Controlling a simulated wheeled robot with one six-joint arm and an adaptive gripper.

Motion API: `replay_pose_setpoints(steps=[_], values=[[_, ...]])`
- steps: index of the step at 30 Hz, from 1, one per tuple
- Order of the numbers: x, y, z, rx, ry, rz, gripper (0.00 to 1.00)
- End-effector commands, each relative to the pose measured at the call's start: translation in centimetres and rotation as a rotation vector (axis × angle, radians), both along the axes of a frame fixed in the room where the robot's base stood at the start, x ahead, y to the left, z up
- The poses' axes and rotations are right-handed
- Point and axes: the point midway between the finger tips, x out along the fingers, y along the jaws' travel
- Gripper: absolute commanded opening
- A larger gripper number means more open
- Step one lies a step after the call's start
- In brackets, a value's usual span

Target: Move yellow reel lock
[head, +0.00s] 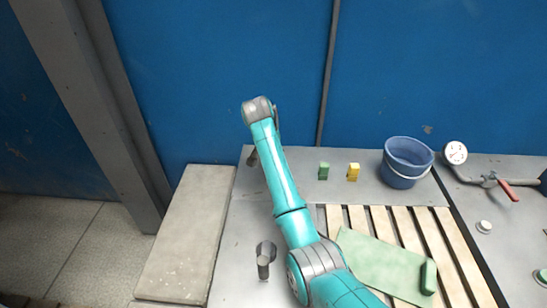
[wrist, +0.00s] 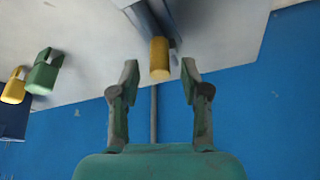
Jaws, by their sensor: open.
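A yellow cylindrical piece (wrist: 160,58) at the end of a grey-blue part (wrist: 152,18) lies beyond my fingertips in the wrist view. I cannot tell which of these two is the reel lock. My gripper (wrist: 160,76) is open and empty, its fingers on either side of the cylinder's line, apparently short of it. In the head view my arm hides most of the gripper and the cylinder.
A green block (head: 324,171) stands left of the yellow block, a blue bucket (head: 404,166) right of it. A slatted wooden panel (head: 448,236) bears a green sheet (head: 385,265). A gauge with a red-handled valve (head: 456,153) is at right. The blue wall (head: 230,60) closes the back.

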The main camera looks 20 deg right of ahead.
Motion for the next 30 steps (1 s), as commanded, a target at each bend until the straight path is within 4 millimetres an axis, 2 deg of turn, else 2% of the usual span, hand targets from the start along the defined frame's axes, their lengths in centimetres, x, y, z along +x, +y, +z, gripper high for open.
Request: replay_pose_setpoints(steps=[6,17,19,23,30], values=[[0.6,-0.5,-2.1,0.0,0.002,0.001,0.46],[0.8,-0.7,-2.6,0.0,0.0,0.001,0.46],[0.8,-0.7,-2.6,0.0,0.0,0.001,0.34],[0.8,-0.7,-2.6,0.0,0.0,0.0,0.01],[0.8,-0.7,-2.6,0.0,0.001,0.001,0.0]])
